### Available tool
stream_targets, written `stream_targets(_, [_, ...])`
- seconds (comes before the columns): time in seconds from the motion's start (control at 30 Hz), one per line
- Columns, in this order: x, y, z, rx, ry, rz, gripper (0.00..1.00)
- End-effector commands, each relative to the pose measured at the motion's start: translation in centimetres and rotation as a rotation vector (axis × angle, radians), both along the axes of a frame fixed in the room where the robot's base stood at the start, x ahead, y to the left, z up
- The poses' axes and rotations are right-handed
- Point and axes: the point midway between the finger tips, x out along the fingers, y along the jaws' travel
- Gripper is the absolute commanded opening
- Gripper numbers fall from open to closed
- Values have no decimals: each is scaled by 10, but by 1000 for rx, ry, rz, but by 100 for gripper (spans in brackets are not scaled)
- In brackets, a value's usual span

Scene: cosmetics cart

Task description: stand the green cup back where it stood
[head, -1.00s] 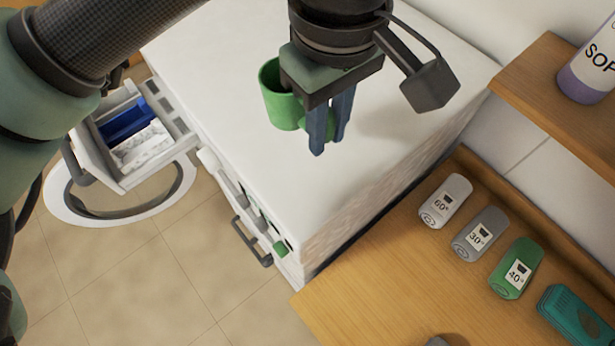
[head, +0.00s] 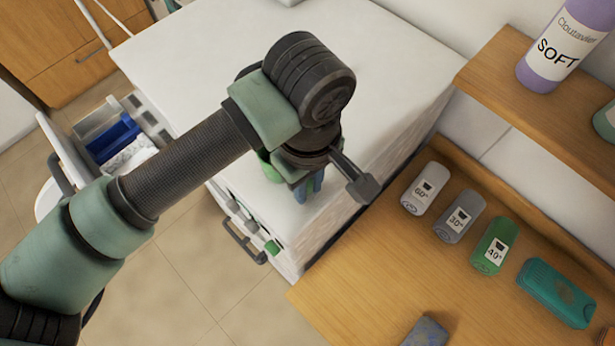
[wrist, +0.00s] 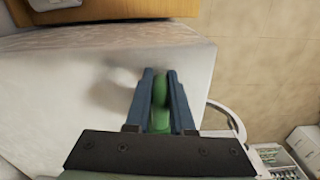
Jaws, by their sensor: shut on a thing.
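The green cup (head: 268,166) is held in my gripper (head: 309,190) over the white top of the washing machine (head: 190,60). My arm hides most of the cup in the head view. In the wrist view my gripper (wrist: 160,75) is shut on a narrow green part of the cup (wrist: 160,118), which shows between the two blue fingers. The cup is near the machine's front edge, on the side toward the wooden counter. I cannot tell whether its base touches the machine top.
The detergent drawer (head: 85,125) stands open at the left, with a blue insert. The wooden counter (head: 370,270) holds bottles marked 60° (head: 425,188), 30° (head: 460,215) and 40° (head: 490,246), and a teal box (head: 556,292). A SOFT bottle (head: 555,50) stands on the shelf (head: 500,80).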

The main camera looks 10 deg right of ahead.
Motion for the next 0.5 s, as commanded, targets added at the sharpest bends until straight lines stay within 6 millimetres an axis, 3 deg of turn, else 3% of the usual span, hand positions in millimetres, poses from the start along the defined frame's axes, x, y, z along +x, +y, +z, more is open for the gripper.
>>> stream_targets(0.37, [0, 0, -5, 0, -1, 1, 0])
stream_targets(0.4, [0, 0, -3, 0, 0, 1, 28])
stream_targets(0.5, [0, 0, -3, 0, 0, 1, 46])
